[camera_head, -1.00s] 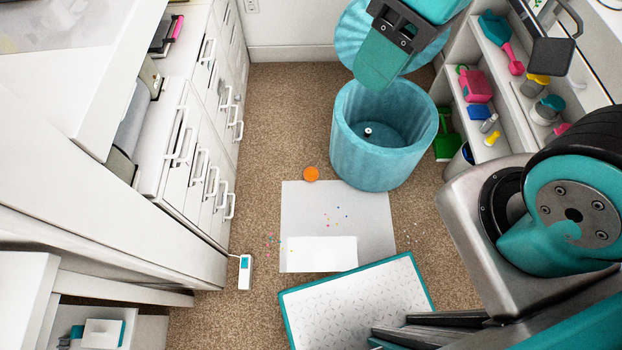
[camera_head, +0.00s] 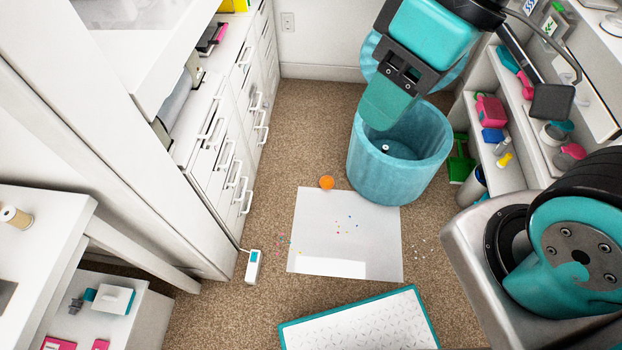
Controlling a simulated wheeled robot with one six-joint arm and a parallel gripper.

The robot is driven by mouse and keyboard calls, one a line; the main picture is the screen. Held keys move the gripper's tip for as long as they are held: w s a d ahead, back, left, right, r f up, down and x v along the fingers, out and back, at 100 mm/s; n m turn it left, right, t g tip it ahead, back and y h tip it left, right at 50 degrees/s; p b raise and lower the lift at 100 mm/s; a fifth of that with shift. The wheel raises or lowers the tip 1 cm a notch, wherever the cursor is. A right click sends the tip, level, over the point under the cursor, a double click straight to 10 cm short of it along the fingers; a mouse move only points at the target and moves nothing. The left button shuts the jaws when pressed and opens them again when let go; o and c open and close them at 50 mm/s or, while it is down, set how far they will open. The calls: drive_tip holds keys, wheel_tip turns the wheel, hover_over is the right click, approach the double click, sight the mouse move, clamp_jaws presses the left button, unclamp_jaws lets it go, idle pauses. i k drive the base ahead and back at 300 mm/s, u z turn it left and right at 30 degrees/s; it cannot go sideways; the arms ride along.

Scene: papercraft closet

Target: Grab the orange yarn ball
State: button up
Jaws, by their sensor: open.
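The orange yarn ball (camera_head: 327,182) lies on the brown carpet at the top edge of a white paper sheet (camera_head: 385,225), left of the teal bin. My gripper (camera_head: 383,108) is teal with a dark mount and hangs in front of the bin's rim, up and right of the ball in the picture. It is open, apart from the ball, and I see nothing held in it. Only one broad teal jaw shows clearly; the other jaw is hidden.
The teal bin (camera_head: 392,170) stands right of the ball. White drawers (camera_head: 215,150) line the left side, shelves (camera_head: 540,150) the right. A teal-edged board (camera_head: 360,325) lies in front. A small white device (camera_head: 253,266) sits by the drawers. Carpet is bare left of the ball.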

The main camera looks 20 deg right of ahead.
sight(327, 181)
drive_tip(key=z, duration=0.05)
drive_tip(key=i, duration=1.45)
drive_tip(key=z, duration=0.65)
